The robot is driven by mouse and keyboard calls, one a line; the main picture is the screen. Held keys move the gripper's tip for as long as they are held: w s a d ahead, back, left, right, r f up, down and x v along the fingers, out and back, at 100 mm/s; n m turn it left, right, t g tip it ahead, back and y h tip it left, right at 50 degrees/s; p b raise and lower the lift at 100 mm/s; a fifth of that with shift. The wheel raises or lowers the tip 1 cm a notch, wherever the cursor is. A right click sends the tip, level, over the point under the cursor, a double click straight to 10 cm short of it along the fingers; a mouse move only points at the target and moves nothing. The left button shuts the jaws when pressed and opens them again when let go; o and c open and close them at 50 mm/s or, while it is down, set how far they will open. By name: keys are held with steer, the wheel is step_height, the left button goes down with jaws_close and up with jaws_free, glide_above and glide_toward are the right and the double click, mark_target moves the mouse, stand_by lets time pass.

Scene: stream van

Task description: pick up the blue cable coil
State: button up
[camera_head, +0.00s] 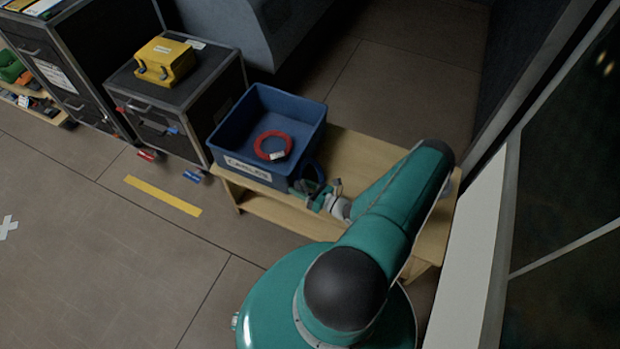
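A dark blue loop, which looks like the blue cable coil (318,167), shows at the right side of the blue bin, just above the bench. My gripper (312,187) is at the coil's lower edge, beside the bin's front right corner. The gripper and coil overlap in the picture. The fingers are small and dark, so I cannot tell whether they are shut on the coil. My arm comes in from the lower right and hides part of the bench.
The blue bin (234,127) has a white label and holds a red cable coil (262,151). It stands on a wooden bench (360,150). Black cases stand to the left, one with a yellow case (165,62) on top. A wall is at the right. Floor at the lower left is mostly clear.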

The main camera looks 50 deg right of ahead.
jaws_close()
steer(key=shift+r, duration=0.15)
